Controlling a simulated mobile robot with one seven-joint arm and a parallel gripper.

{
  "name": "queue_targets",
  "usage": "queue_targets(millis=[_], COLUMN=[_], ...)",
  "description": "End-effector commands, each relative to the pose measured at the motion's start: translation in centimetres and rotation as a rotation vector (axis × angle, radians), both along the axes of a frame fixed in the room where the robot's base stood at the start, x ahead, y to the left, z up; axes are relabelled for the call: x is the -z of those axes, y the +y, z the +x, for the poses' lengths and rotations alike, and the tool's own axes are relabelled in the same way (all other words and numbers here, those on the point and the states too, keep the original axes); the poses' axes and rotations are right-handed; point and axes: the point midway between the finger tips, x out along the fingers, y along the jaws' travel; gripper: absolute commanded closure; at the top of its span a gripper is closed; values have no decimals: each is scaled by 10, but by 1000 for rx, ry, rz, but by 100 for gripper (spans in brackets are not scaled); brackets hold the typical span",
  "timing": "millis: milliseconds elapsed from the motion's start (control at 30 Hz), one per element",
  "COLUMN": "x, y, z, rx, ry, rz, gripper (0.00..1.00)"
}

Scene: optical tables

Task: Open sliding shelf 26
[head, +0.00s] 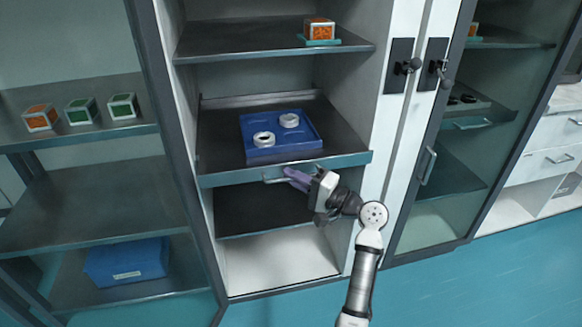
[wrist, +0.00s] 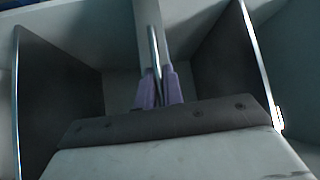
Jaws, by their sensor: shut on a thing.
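The sliding shelf (head: 222,177) is a dark tray with a teal front edge, in the middle of the open cabinet in the head view. Its front edge stands forward of the cabinet's side walls. A metal bar handle (head: 272,180) runs along its front. My gripper (head: 290,176), with purple fingers, is at the right part of this handle. In the wrist view the handle bar (wrist: 155,50) runs between the two purple fingers of my gripper (wrist: 159,85), which are shut on it. No shelf number can be read.
A blue tray (head: 250,122) with two white rings lies on the sliding shelf. A fixed shelf (head: 240,42) above holds an orange-sided box (head: 319,29). A glass-door cabinet (head: 430,200) stands at right. Open racks with small boxes (head: 82,111) stand at left. Teal floor in front is clear.

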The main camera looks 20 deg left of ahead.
Motion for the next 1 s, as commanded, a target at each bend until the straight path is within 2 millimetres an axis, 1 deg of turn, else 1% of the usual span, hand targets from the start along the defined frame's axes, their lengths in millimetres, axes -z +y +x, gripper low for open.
queue_targets(millis=[33, 300, 500, 700, 833, 1000], x=[-2, -2, -1, -1, -1, 0], y=[-8, -48, -72, -87, -93, -95], z=[-10, -69, -105, -128, -136, -140], rx=[4, 5, 4, 3, 3, 1], ry=[1, 2, 1, 1, 0, 0], rz=[1, 1, 1, 1, 0, 1], gripper=[100, 100, 100, 100, 100, 100])
